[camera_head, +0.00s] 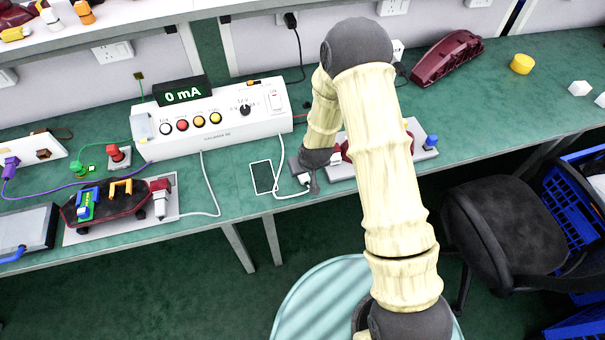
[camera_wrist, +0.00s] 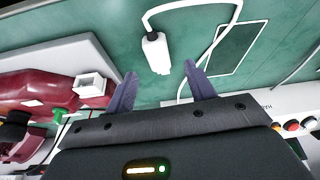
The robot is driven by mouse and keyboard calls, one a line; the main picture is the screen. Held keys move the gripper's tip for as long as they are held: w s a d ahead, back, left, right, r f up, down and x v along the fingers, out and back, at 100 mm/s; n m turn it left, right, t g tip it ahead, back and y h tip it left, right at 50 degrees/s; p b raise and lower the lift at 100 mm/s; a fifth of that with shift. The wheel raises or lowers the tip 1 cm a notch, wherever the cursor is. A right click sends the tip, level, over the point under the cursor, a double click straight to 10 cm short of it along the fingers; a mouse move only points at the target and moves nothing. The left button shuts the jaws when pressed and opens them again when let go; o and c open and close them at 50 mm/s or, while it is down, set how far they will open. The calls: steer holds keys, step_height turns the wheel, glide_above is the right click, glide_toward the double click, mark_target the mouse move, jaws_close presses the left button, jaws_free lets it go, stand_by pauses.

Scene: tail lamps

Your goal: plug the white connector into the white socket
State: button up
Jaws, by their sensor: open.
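The white connector (camera_wrist: 156,52) lies on the green bench top on the end of a white cable, in the wrist view just beyond my fingertips. In the head view the connector (camera_head: 304,179) shows beside my gripper (camera_head: 309,187). My gripper (camera_wrist: 160,70) is open and empty, its two fingers apart either side of the line to the connector. The white socket (camera_wrist: 91,84) is a small white box at the edge of the dark red tail lamp (camera_wrist: 40,92), left of my fingers in the wrist view. In the head view my arm hides most of that lamp.
A white tester box (camera_head: 215,127) reading 0 mA stands behind left.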

steer(key=shift+p+x, duration=0.4)
steer(key=shift+x, duration=1.65)
steer(key=shift+d, duration=0.1)
steer(key=c, duration=1.1)
